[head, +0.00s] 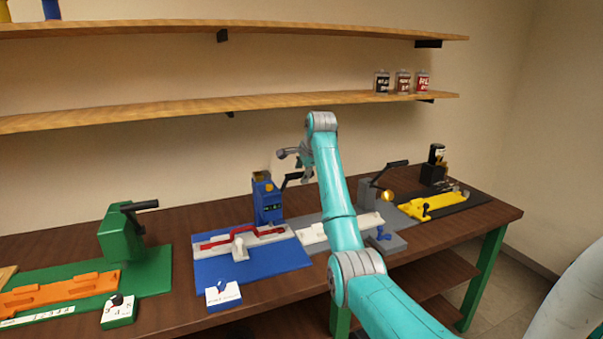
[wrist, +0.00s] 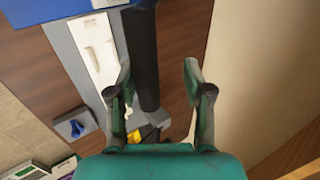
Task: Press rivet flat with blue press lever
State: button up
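The blue press (head: 268,202) stands at the back of a blue mat (head: 210,272) on the bench. Its black lever (head: 292,177) sticks out to the right and slopes up. In front of it, a red strap (head: 222,240) lies along a pale grey fixture with a white clamp; I cannot make out the rivet. My gripper (head: 294,163) is just above and beside the lever. In the wrist view my gripper (wrist: 158,78) is open, and a black lever handle (wrist: 142,55) runs between its fingers, nearer the left one. I cannot tell whether they touch.
A green press (head: 122,235) with an orange fixture stands at left. A grey station with a lever (head: 391,165) and a yellow fixture (head: 430,204) stand at right. Shelves with small jars (head: 403,82) hang above. A blue knob (wrist: 75,127) shows in the wrist view.

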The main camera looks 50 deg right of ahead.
jog(key=shift+a+f, duration=0.1)
jog(key=shift+f, duration=0.05)
jog(key=shift+v, duration=2.95)
